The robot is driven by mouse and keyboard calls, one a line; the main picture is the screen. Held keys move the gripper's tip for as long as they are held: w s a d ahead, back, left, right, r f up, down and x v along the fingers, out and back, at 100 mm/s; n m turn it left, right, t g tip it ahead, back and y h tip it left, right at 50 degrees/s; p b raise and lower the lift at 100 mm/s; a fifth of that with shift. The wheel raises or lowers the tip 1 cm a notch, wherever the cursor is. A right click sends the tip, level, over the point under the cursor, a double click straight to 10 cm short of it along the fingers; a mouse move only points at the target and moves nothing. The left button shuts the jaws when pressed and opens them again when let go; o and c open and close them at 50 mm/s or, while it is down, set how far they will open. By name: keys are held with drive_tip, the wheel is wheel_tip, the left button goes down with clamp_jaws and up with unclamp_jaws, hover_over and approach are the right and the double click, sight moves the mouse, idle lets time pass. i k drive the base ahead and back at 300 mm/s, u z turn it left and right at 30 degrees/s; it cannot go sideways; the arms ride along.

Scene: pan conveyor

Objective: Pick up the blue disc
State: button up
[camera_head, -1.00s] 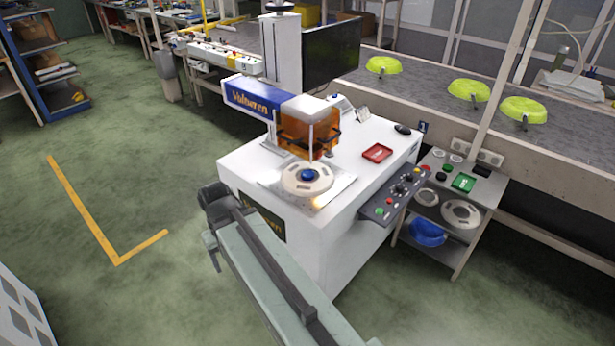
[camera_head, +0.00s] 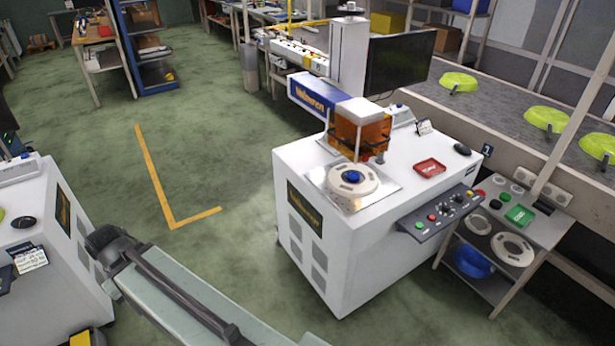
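A small blue disc (camera_head: 352,176) sits in the centre of a white round holder (camera_head: 350,188) on the square plate of the white machine, below its orange-shielded box. My arm (camera_head: 185,300) reaches from the bottom edge up to the left, over the floor. Its dark end (camera_head: 108,240) is left of the machine, well apart from the disc. I cannot make out fingers there, or whether my gripper is open or shut. A larger blue round object (camera_head: 473,262) lies on the lower shelf of the grey cart at the right.
The white machine (camera_head: 335,265) has a control panel (camera_head: 437,214) jutting out at its front right. A red tray (camera_head: 430,167) lies on top. A second white machine (camera_head: 45,235) stands close left of my arm. Green pans (camera_head: 545,117) lie on the conveyor.

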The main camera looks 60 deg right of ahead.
sight(352, 177)
drive_tip(key=u, duration=2.1)
drive_tip(key=k, duration=2.3)
drive_tip(key=z, duration=0.8)
drive_tip(key=i, duration=1.05)
drive_tip(key=u, duration=0.05)
